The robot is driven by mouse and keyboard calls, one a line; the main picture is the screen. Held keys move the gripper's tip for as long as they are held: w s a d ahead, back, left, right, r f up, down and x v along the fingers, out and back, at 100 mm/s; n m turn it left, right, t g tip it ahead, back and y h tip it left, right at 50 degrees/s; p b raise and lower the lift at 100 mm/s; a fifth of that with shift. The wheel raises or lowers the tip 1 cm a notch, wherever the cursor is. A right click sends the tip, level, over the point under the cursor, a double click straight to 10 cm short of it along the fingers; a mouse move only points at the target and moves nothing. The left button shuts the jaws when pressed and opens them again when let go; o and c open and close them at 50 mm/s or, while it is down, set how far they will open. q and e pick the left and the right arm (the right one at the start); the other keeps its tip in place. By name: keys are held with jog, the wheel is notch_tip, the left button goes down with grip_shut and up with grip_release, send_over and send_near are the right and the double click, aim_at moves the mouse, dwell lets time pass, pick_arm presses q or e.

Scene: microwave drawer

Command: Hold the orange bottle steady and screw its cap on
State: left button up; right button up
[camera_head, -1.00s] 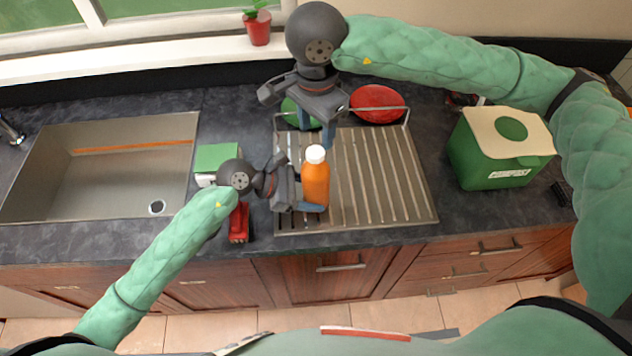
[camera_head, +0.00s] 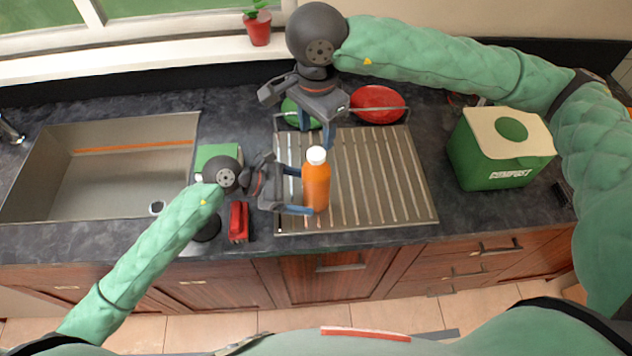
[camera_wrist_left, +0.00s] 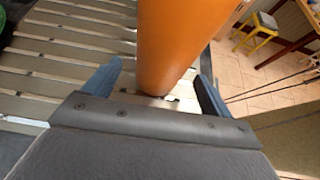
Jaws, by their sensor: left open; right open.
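The orange bottle (camera_head: 316,188) stands upright on the slatted metal drying rack (camera_head: 385,180), with its white cap (camera_head: 316,155) at the top; I cannot tell how tightly the cap sits. My left gripper (camera_head: 302,191) is open at the left side of the bottle. In the left wrist view the bottle (camera_wrist_left: 180,45) rises just beyond and between the spread blue fingers (camera_wrist_left: 160,82), with a gap to each. My right gripper (camera_head: 316,133) points down just above and behind the cap, open and holding nothing; its fingers partly overlap in the head view.
A red plate (camera_head: 377,104) and a green dish (camera_head: 300,113) are at the rack's back. A green compost bin (camera_head: 490,165) stands right. A red object (camera_head: 238,221) and a green box (camera_head: 215,157) lie left, near the sink (camera_head: 105,170).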

pick_arm(q)
jog(key=v, duration=0.9)
jog(key=shift+s+f, duration=0.1)
jog(key=shift+f, duration=0.05)
